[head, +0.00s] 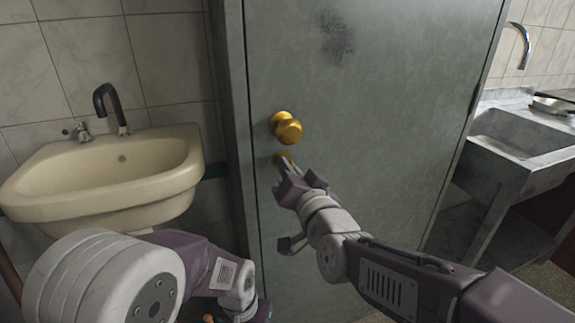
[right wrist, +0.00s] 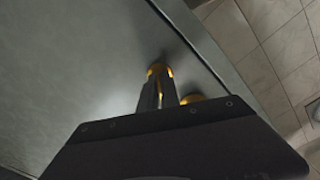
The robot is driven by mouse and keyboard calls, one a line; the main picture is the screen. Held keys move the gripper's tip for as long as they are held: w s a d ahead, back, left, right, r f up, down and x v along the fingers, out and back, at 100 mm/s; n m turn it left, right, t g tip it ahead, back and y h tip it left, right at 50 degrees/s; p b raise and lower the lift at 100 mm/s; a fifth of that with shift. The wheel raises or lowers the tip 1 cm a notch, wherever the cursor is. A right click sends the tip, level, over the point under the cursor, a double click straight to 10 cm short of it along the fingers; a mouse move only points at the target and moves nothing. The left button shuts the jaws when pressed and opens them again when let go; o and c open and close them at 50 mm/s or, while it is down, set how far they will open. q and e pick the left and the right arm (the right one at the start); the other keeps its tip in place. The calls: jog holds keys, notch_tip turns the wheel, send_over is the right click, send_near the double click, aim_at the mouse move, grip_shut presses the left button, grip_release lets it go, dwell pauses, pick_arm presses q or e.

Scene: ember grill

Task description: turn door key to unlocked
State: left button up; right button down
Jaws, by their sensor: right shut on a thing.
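The grey metal door (head: 380,110) is closed in its frame, with a round gold knob (head: 287,128) near its left edge. Just below the knob is a small gold door key (head: 284,157), mostly hidden by my right gripper (head: 288,168). In the right wrist view the dark fingers (right wrist: 160,90) are shut on the gold key (right wrist: 158,69) against the door. A second gold piece, apparently the knob (right wrist: 193,99), shows partly beside them. The key's exact turn angle cannot be made out. My left arm is low at the left; its fingers are not clearly visible.
A cream washbasin (head: 110,180) with a dark tap (head: 110,105) stands left of the door, above my left arm. A metal sink counter (head: 515,150) stands to the right. The door face around the knob is clear.

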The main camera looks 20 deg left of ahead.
jog(key=n+p, duration=0.1)
jog(key=n, duration=0.5)
jog(key=shift+p, duration=0.3)
jog(key=shift+n, duration=0.4)
jog(key=c, duration=1.6)
grip_release()
jog(key=p+v, duration=0.1)
jog(key=v, duration=0.8)
jog(key=shift+p, duration=0.3)
